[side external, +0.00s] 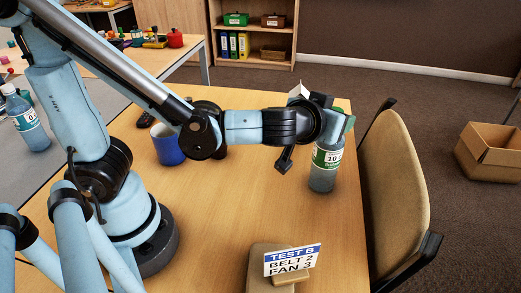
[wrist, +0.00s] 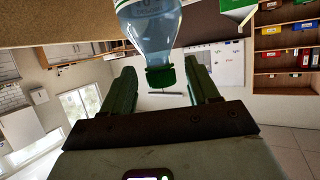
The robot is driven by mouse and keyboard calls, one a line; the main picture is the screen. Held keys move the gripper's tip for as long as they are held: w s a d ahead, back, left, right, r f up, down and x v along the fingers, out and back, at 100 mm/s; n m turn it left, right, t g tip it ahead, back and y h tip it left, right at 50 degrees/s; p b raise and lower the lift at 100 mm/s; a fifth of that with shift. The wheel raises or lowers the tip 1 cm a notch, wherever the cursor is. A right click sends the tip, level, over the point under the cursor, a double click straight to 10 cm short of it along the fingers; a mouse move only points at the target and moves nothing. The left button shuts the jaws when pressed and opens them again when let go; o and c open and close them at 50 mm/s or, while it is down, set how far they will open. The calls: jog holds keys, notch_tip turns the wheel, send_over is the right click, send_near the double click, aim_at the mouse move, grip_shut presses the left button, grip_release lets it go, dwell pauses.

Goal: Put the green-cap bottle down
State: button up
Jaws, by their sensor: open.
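The green-cap bottle (side external: 325,172), pale blue with a white and green label, stands upright near the right edge of the wooden table (side external: 225,215). My gripper hides its top in the side external view. In the wrist view the bottle (wrist: 152,35) appears upside down, with its green cap (wrist: 160,77) between the two fingers. My gripper (wrist: 163,76) is open, with a visible gap on each side of the cap. In the side external view my gripper (side external: 346,120) is at the bottle's top.
A blue mug (side external: 168,146) stands under my arm. A sign (side external: 292,261) reading "TEST B" stands at the table's front. A chair (side external: 395,180) is close to the right edge. Another bottle (side external: 25,122) stands at the far left.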

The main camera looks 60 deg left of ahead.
jog(key=v, duration=0.8)
jog(key=s+a+f+m+g+h, duration=0.3)
jog(key=s+a+f+g+h, duration=0.1)
jog(key=a, duration=0.6)
notch_tip(320, 180, down, 2)
jog(key=shift+a+f+m+g, duration=0.25)
jog(key=shift+a+m+g, duration=0.05)
jog(key=shift+g, duration=0.6)
